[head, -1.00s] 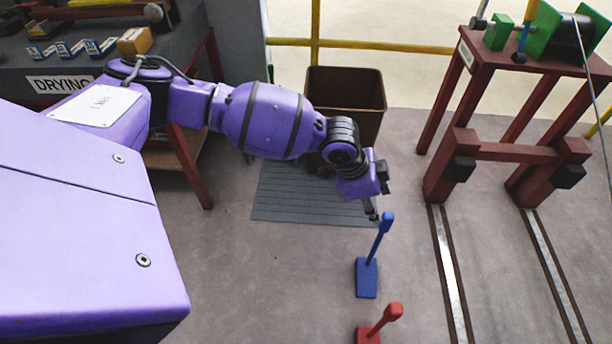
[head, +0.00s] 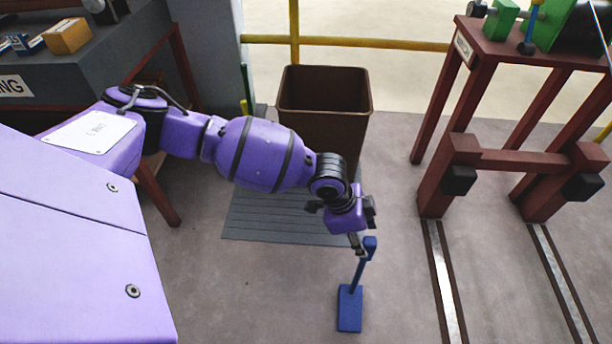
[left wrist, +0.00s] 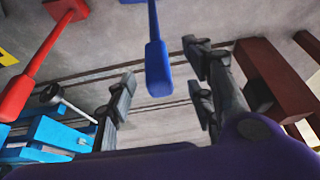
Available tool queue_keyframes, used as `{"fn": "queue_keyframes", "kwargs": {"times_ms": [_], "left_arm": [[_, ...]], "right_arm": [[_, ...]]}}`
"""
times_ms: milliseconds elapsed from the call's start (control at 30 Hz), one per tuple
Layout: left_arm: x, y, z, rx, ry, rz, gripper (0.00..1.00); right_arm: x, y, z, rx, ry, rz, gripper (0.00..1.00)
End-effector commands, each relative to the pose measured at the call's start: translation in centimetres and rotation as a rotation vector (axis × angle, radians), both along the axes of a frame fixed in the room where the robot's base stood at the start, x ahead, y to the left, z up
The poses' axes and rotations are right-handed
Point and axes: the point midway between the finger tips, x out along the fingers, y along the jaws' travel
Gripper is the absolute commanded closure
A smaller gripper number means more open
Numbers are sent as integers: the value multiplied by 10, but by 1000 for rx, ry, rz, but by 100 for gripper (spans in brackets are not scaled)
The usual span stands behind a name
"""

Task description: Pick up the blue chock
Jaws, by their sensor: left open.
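The blue chock (head: 349,308) stands on the floor, its flat base down and its long handle rising up and slightly right. My left gripper (head: 358,242) is at the top of that handle, open, pointing down. In the left wrist view the blue handle's grip end (left wrist: 158,68) lies between the directions of the two spread fingers of my left gripper (left wrist: 162,88), with gaps at both sides. I cannot tell whether the handle is fully between the fingertips in depth. My right gripper is not in view.
A brown bin (head: 325,105) stands behind my left arm, by a grey floor mat (head: 265,218). A dark red stand (head: 520,160) is at right, with floor rails (head: 440,270) before it. A red chock (left wrist: 38,65) is at left in the left wrist view.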

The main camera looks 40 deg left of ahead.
Motion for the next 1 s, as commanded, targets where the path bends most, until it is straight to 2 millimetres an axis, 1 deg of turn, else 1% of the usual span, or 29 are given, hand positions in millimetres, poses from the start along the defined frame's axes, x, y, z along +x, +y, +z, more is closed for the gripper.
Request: {"fn": "queue_keyframes", "kwargs": {"times_ms": [100, 267, 500, 600, 767, 800, 833, 1000], "left_arm": [[5, -6, -12, -2, -2, -2, 52], [7, -11, -24, -1, -5, -4, 52], [12, -24, -58, -1, -3, -2, 52], [14, -26, -63, -2, -5, -2, 52], [14, -26, -61, -1, -7, -1, 52], [14, -26, -61, -1, -7, -1, 53], [14, -26, -61, -1, -7, -1, 57], [14, -26, -61, -1, -6, -1, 79]], "right_arm": [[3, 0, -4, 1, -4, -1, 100], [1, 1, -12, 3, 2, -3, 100], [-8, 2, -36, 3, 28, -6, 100], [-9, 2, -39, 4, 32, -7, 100], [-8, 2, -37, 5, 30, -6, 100], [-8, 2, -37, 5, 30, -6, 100], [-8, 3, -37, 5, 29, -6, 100], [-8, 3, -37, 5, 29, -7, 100]]}}
